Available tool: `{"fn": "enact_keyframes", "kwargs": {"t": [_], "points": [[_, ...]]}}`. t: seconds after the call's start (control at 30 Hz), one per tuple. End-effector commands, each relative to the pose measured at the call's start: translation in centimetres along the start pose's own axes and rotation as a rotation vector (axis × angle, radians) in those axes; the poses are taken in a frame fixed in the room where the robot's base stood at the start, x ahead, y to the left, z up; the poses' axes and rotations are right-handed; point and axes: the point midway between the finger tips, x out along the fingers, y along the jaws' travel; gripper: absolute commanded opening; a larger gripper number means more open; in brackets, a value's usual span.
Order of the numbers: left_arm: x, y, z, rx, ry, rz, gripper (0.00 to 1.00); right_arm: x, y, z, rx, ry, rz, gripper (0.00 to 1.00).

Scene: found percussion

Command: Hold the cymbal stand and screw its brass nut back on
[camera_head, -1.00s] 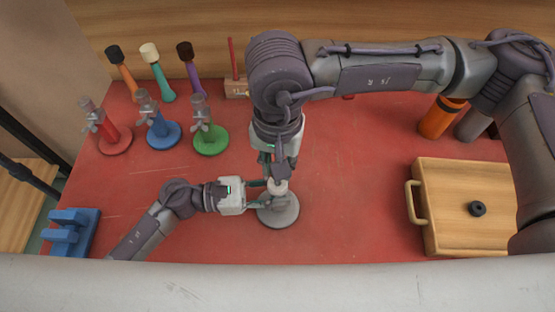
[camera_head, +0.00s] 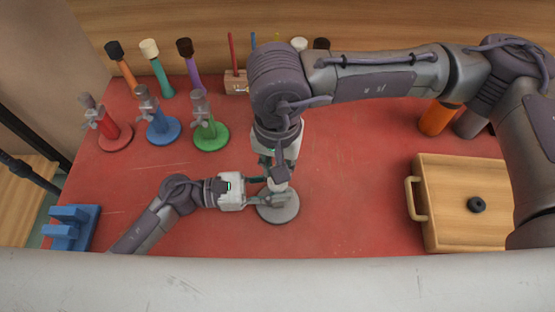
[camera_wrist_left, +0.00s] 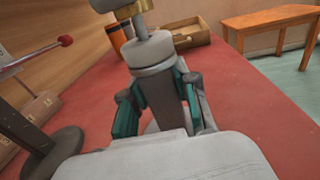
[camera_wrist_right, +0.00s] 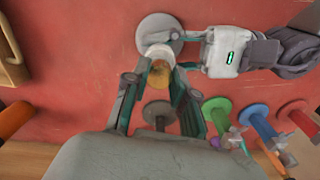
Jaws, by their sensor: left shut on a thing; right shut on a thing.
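The cymbal stand has a round grey base (camera_head: 278,211) on the red table. My left gripper (camera_head: 262,199) comes in from the left and is shut on its post, which is upright. In the left wrist view the grey post (camera_wrist_left: 152,52) shows between my left fingers. The brass nut (camera_wrist_right: 160,75) is at the top of the stand, between the fingers of my right gripper (camera_wrist_right: 160,69), which is shut on it from above. The left wrist view shows the brass (camera_wrist_left: 130,8) at its top edge. My right gripper hides the thread, so how far the nut sits on it cannot be told.
Red (camera_head: 116,142), blue (camera_head: 165,138) and green (camera_head: 212,141) stands are at the left. A dark stand base (camera_wrist_right: 160,113) is behind my right gripper. A wooden box (camera_head: 455,185) is at the right, a blue rack (camera_head: 70,230) at the front left. The table's front middle is clear.

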Motion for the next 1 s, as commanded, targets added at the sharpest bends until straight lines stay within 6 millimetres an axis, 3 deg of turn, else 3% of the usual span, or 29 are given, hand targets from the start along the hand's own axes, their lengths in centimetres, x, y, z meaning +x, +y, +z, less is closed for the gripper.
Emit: {"fn": "enact_keyframes", "kwargs": {"t": [1.0], "points": [[0.0,0.0,0.0,0.000,0.001,0.001,0.00,1.0,0.0,0.0,0.001,-0.001,0.000,0.02]]}}
